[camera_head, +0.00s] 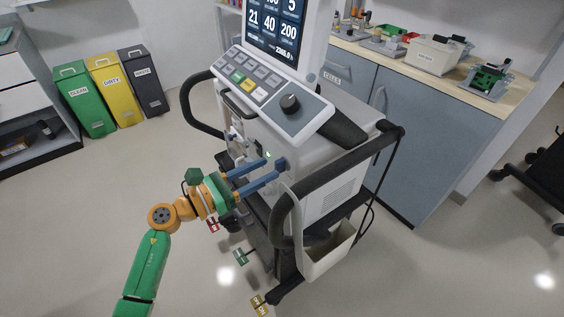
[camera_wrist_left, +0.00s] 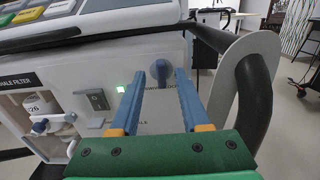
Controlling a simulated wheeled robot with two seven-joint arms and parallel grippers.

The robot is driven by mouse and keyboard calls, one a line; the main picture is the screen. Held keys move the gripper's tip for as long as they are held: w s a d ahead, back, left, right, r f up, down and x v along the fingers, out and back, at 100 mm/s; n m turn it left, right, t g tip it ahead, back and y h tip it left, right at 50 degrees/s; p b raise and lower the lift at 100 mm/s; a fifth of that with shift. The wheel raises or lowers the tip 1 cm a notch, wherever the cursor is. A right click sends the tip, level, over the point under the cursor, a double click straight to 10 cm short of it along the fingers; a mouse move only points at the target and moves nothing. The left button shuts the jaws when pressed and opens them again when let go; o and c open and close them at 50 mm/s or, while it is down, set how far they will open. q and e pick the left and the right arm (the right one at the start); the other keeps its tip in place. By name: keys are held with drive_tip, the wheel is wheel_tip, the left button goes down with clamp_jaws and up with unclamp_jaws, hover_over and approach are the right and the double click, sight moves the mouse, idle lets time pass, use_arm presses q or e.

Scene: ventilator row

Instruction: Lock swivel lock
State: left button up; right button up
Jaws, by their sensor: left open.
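The swivel lock looks to be the blue-grey knob on the white front panel of the ventilator. It shows in the head view (camera_head: 281,163) and in the wrist view (camera_wrist_left: 175,54). A partly hidden label sits below it. My left gripper (camera_head: 272,168) has its two blue fingers pointing at the knob. In the wrist view the open, empty fingertips (camera_wrist_left: 171,74) sit just below and in front of the knob. I cannot tell whether they touch it. The knob's lower part is partly hidden by the fingers. My right gripper is not in view.
A lit green light (camera_wrist_left: 120,89) and a small grey latch (camera_wrist_left: 91,99) are left of the knob. A black handle (camera_head: 312,191) curves close on the right. The ventilator's screen (camera_head: 276,27) is above. Coloured bins (camera_head: 85,98) stand at the back left; floor at the left is clear.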

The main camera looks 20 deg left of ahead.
sight(275, 165)
use_arm(q)
drive_tip(key=x, duration=0.2)
drive_tip(key=shift+w+d+r, duration=0.1)
drive_tip(key=shift+w+d, duration=0.1)
drive_tip(key=shift+w, duration=0.1)
drive_tip(key=shift+w+d+f, duration=0.2)
drive_tip(key=shift+w+d, duration=0.05)
drive_tip(key=shift+d, duration=0.05)
drive_tip(key=shift+s+a, duration=0.1)
drive_tip(key=shift+a, duration=0.05)
clamp_jaws()
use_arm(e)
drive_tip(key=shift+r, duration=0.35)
